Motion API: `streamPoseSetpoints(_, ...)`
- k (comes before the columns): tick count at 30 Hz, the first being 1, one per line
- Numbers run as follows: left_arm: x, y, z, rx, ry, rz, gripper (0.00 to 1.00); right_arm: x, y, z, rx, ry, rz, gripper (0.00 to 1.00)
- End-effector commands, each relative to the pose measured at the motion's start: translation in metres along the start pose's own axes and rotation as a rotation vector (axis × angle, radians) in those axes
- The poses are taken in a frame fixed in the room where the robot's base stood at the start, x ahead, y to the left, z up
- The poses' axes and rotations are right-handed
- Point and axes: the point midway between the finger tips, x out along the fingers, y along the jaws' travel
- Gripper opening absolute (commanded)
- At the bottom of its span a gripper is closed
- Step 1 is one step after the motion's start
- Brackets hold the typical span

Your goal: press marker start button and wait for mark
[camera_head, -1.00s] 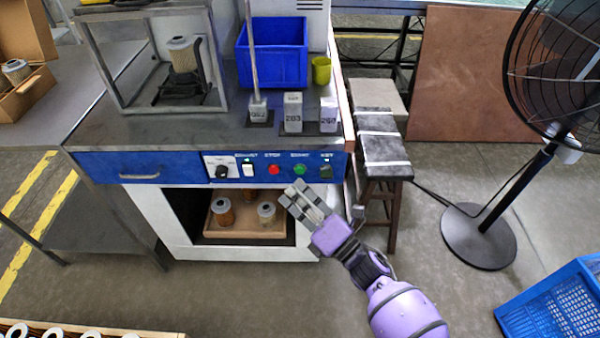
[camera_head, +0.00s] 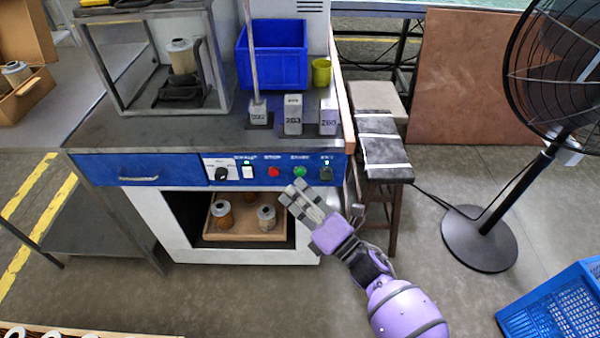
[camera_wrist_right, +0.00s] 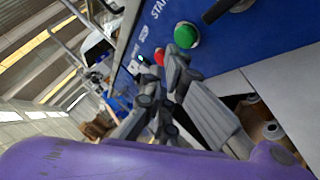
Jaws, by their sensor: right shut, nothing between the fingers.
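The green start button (camera_head: 299,172) is on the blue front panel (camera_head: 140,169) of the marker bench, right of the red stop button (camera_head: 274,171). My right gripper (camera_head: 297,190) is shut and empty, its fingertips just below and in front of the green button. In the right wrist view the green button (camera_wrist_right: 187,35) shows uncovered close to the fingertips (camera_wrist_right: 172,68); I cannot tell whether they touch the panel. A filter cartridge (camera_head: 182,57) stands upright inside the framed enclosure (camera_head: 110,75) on the bench. My left gripper is not in view.
A black knob (camera_head: 222,173) and a lit white switch (camera_head: 248,172) are to the left on the panel, a key switch (camera_head: 326,173) to the right. A tray (camera_head: 240,236) with cartridges sits in the opening below. A stool (camera_head: 384,150) and fan (camera_head: 478,238) stand right.

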Motion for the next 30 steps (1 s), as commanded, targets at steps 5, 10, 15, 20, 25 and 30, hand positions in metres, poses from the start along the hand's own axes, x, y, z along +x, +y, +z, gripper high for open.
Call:
streamPoseSetpoints(5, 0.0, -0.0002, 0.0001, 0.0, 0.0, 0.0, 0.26, -0.0001, 0.0, -0.0001, 0.0, 0.0, 0.0, 0.0)
streamPoseSetpoints(10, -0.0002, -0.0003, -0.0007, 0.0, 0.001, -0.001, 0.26, -0.0001, 0.0, -0.0001, 0.0, 0.0, 0.0, 0.0)
streamPoseSetpoints(15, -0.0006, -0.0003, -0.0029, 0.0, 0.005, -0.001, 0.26, 0.0, 0.0, -0.0001, 0.0, 0.0, 0.0, 0.0)
streamPoseSetpoints(20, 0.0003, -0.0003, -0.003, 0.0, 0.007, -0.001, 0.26, 0.0016, -0.0015, 0.0009, -0.001, 0.0, 0.0, 0.0)
streamPoseSetpoints(25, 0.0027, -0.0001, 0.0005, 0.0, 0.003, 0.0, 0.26, 0.0054, -0.0047, 0.0036, -0.001, 0.0, 0.0, 0.0)
streamPoseSetpoints(30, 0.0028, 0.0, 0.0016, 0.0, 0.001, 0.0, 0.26, 0.006, -0.0045, 0.0044, 0.0, 0.0, 0.0, 0.0)
